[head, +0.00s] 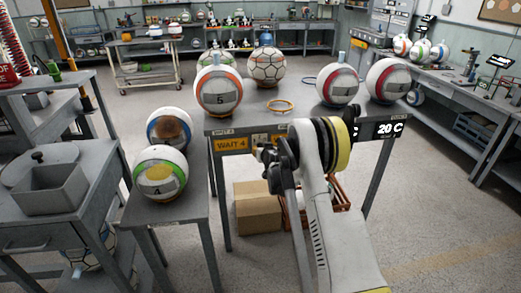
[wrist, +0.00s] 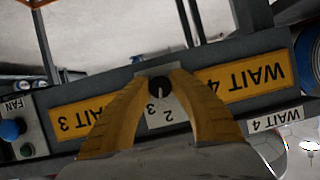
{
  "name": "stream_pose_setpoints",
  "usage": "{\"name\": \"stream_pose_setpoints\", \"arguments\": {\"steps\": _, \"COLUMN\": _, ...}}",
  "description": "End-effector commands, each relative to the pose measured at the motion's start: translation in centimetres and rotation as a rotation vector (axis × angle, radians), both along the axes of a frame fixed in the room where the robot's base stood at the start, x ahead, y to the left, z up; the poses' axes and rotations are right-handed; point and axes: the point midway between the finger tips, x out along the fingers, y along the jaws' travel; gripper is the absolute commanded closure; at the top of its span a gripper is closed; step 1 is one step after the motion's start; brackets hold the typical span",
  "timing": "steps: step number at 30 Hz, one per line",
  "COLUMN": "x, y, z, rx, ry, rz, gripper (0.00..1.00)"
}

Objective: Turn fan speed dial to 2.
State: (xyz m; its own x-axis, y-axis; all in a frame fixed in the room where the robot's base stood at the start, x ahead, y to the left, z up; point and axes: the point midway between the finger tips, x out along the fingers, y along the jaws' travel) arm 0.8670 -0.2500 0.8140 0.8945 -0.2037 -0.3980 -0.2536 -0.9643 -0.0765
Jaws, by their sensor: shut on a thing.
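A small black dial (wrist: 160,87) with a pale pointer mark sits on a light plate (wrist: 165,115) on the table's front edge, between the WAIT 3 and WAIT 4 signs. The plate shows upside-down numerals, 2 and 3 among them; others are hidden by my fingers. My gripper (wrist: 160,80) has its two yellow fingers shut on the dial, one on each side. In the head view my gripper (head: 264,153) is at the front edge of the table, and my wrist hides part of the edge. I cannot tell for sure which number the pointer marks.
The table (head: 300,108) carries several balls and a yellow ring (head: 281,106).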

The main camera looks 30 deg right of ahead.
Motion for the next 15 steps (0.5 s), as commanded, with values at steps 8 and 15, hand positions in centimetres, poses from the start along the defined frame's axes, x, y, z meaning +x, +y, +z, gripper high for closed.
{"name": "stream_pose_setpoints", "arguments": {"steps": 8, "x": 0.06, "y": 0.03, "z": 0.02, "rx": -0.153, "ry": 0.042, "rz": 0.001, "gripper": 1.00}}
{"name": "stream_pose_setpoints", "arguments": {"steps": 15, "x": 0.06, "y": 0.01, "z": 0.03, "rx": -0.214, "ry": 0.060, "rz": 0.000, "gripper": 1.00}}
